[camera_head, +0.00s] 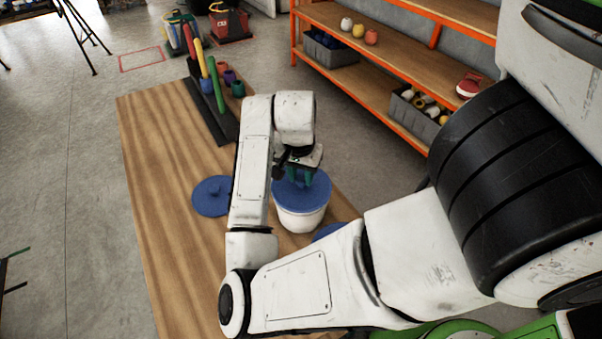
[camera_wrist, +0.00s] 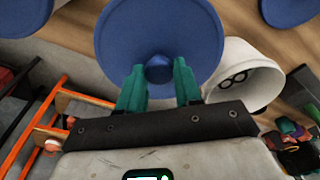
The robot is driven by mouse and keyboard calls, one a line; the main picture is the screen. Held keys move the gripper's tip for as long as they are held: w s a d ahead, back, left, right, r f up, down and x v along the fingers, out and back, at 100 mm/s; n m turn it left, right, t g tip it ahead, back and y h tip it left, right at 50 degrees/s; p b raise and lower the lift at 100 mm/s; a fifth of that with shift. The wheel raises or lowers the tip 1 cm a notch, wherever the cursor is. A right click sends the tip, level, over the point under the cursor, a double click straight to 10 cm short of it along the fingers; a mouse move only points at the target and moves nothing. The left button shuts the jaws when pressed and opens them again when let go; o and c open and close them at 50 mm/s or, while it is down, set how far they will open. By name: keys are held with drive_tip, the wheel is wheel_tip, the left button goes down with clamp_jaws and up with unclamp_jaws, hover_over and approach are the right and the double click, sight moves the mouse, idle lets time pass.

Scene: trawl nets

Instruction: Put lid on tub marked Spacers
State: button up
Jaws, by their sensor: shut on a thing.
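My gripper (camera_wrist: 159,75) has teal fingers shut on the knob of a round blue lid (camera_wrist: 160,30). In the head view the gripper (camera_head: 302,178) hangs over this lid (camera_head: 300,192), which shows in front of the top of a white tub (camera_head: 302,218). In the wrist view the white tub (camera_wrist: 250,88) is to the right of the held lid and carries a mark of black rings. I cannot read the word Spacers. The lid hides part of the tub, and I cannot tell whether they touch.
Another blue lid (camera_head: 211,197) lies on the wooden table (camera_head: 165,165) to the left, and a further blue one (camera_head: 328,232) is partly hidden by my arm. A dark rack (camera_head: 212,105) with coloured bars stands at the far end. Orange shelves (camera_head: 385,92) stand at the right.

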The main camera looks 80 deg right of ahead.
drive_tip(key=o, duration=1.1)
drive_tip(key=shift+o, duration=0.3)
drive_tip(key=o, duration=0.4)
drive_tip(key=shift+r, duration=0.15)
drive_tip(key=shift+r+p, duration=3.1)
drive_tip(key=shift+r, duration=0.3)
drive_tip(key=shift+c, duration=0.3)
